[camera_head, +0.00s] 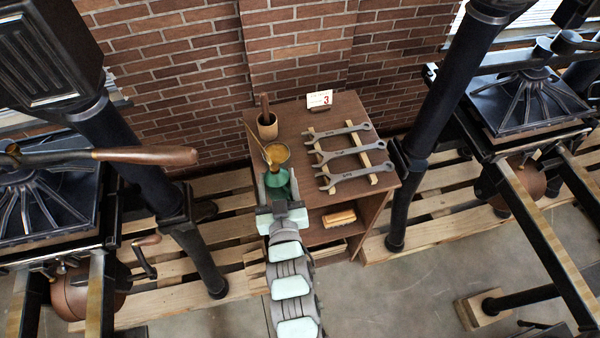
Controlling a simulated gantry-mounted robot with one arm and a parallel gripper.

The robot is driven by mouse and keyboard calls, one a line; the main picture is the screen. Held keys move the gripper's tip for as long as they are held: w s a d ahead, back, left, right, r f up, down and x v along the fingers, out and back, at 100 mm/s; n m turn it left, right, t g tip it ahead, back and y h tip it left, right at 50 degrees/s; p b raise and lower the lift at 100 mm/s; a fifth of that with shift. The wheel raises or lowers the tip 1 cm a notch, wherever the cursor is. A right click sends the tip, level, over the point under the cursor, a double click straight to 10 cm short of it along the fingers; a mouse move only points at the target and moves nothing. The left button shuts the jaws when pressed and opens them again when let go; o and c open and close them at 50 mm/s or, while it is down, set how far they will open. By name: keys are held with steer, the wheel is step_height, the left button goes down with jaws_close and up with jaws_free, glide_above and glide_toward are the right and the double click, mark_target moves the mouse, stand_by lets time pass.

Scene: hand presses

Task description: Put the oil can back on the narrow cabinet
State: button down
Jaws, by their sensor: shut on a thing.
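The green oil can (279,188) has a thin brass-coloured spout that points up and to the left. My gripper (278,184) is shut on it, with one finger on each side. The can appears at the left front part of the narrow brown wooden cabinet (312,207). I cannot tell whether its base touches the top or is above it, because my gripper and wrist hide its lower part.
On the cabinet top, a round tin (277,153) stands just behind the can. A wooden cup (267,126) and a number 3 card (319,99) are farther back. Three wrenches (343,152) lie on wooden rails at right. A brush (339,217) lies on the shelf below. Black presses (60,200) flank the cabinet.

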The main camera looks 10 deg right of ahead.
steer(key=w+r+t+b, duration=0.1)
steer(key=w+r+b, duration=0.5)
steer(key=b, duration=0.4)
steer(key=shift+y, duration=0.4)
steer(key=f, duration=0.6)
steer(key=w+f+p, duration=0.1)
steer(key=f, duration=0.6)
steer(key=f+p, duration=0.1)
steer(key=f, duration=0.6)
steer(key=shift+w+d+f, duration=0.1)
steer(key=shift+w, duration=0.1)
steer(key=shift+f, duration=0.2)
steer(key=c, duration=0.5)
jaws_free()
